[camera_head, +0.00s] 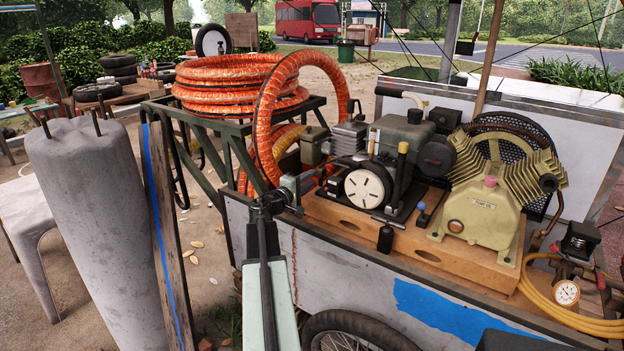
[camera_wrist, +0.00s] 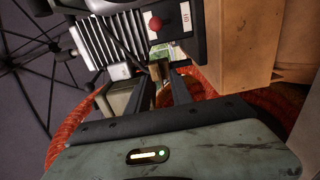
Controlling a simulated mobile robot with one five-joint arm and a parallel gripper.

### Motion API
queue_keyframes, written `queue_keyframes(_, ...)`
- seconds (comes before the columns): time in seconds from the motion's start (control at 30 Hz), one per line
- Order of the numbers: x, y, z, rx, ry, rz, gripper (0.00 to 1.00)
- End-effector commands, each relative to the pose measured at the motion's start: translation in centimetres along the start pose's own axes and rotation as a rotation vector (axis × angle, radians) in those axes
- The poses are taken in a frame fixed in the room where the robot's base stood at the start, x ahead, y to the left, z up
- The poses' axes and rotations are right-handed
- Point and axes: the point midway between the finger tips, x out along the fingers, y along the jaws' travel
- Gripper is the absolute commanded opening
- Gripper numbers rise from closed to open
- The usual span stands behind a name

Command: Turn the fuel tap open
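The compressor cart's small engine (camera_head: 368,185) has a round white recoil cover and sits on a wooden board. A grey-green tank (camera_head: 402,134) is on top of it. I cannot clearly make out the fuel tap in either view. In the wrist view a red knob (camera_wrist: 155,22) stands on a dark panel beside a small white label, near the finned block (camera_wrist: 97,42). My gripper (camera_head: 284,196) is at the left end of the engine, over the cart's edge. In the wrist view its dark fingers (camera_wrist: 163,84) are apart, with nothing clearly held between them.
A pale yellow-green compressor pump (camera_head: 480,205) stands right of the engine. Coiled orange hose (camera_head: 240,80) lies on a green rack, with a loop hanging close behind my gripper. A concrete post (camera_head: 95,220) and an upright plank (camera_head: 165,240) stand at the left. A pressure gauge (camera_head: 566,292) is at far right.

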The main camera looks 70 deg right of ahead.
Motion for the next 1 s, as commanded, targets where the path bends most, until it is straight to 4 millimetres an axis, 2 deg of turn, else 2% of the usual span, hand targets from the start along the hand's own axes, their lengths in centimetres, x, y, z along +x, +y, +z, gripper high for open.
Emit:
queue_keyframes(0.03, 0.91, 0.00, -0.10, 0.000, -0.002, 0.000, 0.26)
queue_keyframes(0.1, 1.48, 0.00, -0.01, 0.000, -0.002, 0.000, 0.26)
queue_keyframes(0.33, 1.54, -0.01, 0.08, 0.000, -0.001, 0.000, 0.26)
queue_keyframes(0.43, 1.54, -0.01, 0.09, 0.001, -0.001, 0.000, 0.00)
queue_keyframes(0.77, 1.54, -0.02, 0.12, -0.011, -0.002, -0.001, 0.00)
queue_keyframes(1.0, 1.59, -0.03, 0.21, -0.103, -0.003, -0.001, 0.00)
